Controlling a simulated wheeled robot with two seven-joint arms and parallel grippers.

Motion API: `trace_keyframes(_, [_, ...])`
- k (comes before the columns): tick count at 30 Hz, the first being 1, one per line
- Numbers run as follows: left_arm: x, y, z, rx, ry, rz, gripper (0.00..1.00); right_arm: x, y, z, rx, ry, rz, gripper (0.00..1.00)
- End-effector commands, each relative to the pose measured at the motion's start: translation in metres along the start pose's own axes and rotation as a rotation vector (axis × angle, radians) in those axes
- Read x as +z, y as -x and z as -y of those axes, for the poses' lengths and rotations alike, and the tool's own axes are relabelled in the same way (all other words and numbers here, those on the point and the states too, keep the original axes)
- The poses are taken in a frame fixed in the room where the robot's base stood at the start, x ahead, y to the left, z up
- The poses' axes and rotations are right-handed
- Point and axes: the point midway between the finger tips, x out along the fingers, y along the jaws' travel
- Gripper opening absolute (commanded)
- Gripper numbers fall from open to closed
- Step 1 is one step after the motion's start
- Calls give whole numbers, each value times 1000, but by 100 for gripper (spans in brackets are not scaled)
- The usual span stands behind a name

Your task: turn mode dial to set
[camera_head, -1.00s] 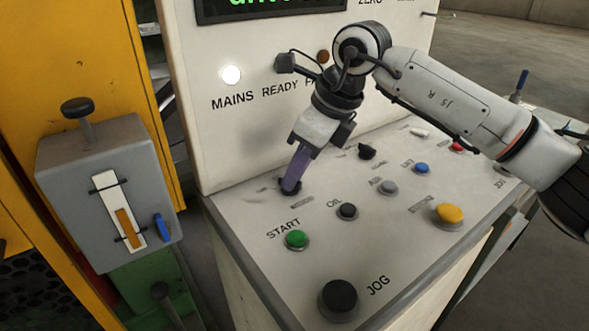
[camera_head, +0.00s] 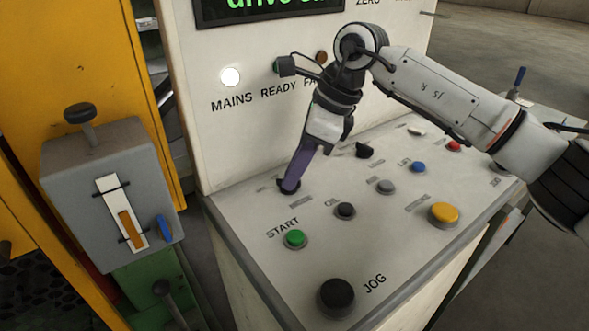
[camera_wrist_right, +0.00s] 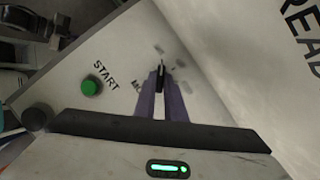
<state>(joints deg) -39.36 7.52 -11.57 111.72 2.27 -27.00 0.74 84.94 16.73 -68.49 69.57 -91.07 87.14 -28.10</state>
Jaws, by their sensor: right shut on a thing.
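The mode dial (camera_head: 289,186) is a small dark knob on the sloped white panel, behind the green START button. My right gripper (camera_head: 292,181) reaches down onto it with its purple fingers, which hide most of the knob. In the right wrist view the dial (camera_wrist_right: 161,72) shows as a dark narrow shape between the tips of the two fingers (camera_wrist_right: 161,88), and the gripper is shut on it. The lettering beside the dial is partly covered, and the position it points to cannot be read. My left gripper is not in view.
The panel carries a green START button (camera_head: 295,239), a black JOG button (camera_head: 336,296), a yellow button (camera_head: 445,214), another black knob (camera_head: 365,151) and several small buttons. A grey lever box (camera_head: 110,190) stands at the left. A display (camera_head: 265,8) is above.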

Motion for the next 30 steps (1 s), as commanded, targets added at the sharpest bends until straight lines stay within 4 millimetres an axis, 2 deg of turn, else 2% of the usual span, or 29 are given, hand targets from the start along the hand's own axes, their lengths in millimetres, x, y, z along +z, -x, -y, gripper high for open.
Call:
trace_keyframes(2, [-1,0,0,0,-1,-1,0,1,2,1,-3,3,1,0])
trace_keyframes(3, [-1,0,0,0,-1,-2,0,1,2,1,-3,3,1,17])
trace_keyframes(5, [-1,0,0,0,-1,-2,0,0,1,0,-3,2,1,27])
trace_keyframes(6, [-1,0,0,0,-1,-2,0,0,1,0,-3,2,1,29])
trace_keyframes(14, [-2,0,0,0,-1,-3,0,0,1,0,-2,1,0,29])
trace_keyframes(17, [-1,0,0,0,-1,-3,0,0,7,1,-3,1,1,29])
trace_keyframes(20, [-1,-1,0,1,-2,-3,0,0,21,1,-5,1,1,29])
trace_keyframes(30, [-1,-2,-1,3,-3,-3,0,0,86,1,-5,0,2,29])
